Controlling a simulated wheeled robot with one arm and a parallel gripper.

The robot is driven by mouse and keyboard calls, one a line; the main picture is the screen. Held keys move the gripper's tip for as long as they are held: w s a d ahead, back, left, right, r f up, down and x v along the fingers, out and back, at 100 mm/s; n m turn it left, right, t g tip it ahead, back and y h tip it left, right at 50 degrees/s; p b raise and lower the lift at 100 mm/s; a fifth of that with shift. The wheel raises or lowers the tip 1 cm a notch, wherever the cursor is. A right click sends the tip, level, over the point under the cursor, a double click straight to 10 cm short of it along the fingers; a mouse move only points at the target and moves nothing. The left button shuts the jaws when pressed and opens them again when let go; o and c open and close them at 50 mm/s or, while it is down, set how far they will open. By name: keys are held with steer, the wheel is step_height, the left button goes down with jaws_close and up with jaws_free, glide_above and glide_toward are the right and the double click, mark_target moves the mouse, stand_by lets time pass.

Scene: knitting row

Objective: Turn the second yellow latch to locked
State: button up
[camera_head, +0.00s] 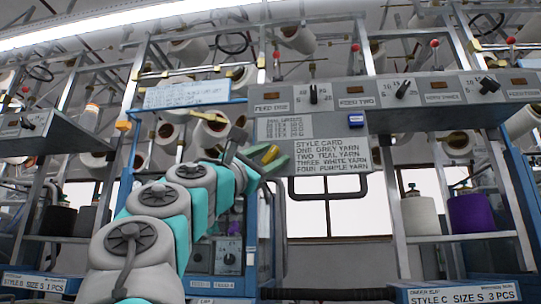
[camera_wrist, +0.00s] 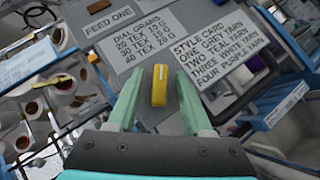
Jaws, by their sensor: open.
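A yellow latch (camera_head: 270,153) sits on the grey panel just below the dial-grams table, left of the style card. In the wrist view the same yellow latch (camera_wrist: 160,86) stands roughly upright in the picture, between the two pale green fingers. My gripper (camera_wrist: 158,77) is open, with a finger on either side of the latch and a visible gap to each. In the head view my gripper (camera_head: 262,163) reaches the panel's lower left part. I cannot tell how deep the fingers are around the latch or which position is locked.
The style card (camera_head: 332,154) is right of the latch, with a dark handle bar (camera_head: 328,190) below it. A purple yarn cone (camera_head: 470,212) stands on the right shelf.

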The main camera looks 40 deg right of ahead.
jaws_close()
steer(key=shift+r+m+p, duration=0.15)
steer(key=shift+m+p, duration=0.15)
steer(key=shift+p, duration=0.25)
steer(key=shift+r+m+g+p, duration=0.1)
steer(key=shift+m+g+p, duration=0.2)
steer(key=shift+g+p, duration=0.1)
steer(key=shift+m+g+y+p, duration=0.3)
steer(key=shift+m+g+p, duration=0.4)
steer(key=shift+m+p, duration=0.15)
steer(key=shift+f+m+g+y+p, duration=0.2)
steer(key=shift+m+g+y+p, duration=0.35)
steer(key=shift+m, duration=0.3)
steer(key=shift+f+m+g, duration=0.1)
steer(key=shift+m+g, duration=0.15)
steer(key=shift+m, duration=0.05)
steer(key=shift+w+m+y, duration=0.15)
steer(key=shift+m+y, duration=0.5)
steer(key=shift+m, duration=0.15)
steer(key=shift+s+m+g, duration=0.2)
steer(key=shift+m+g, duration=0.2)
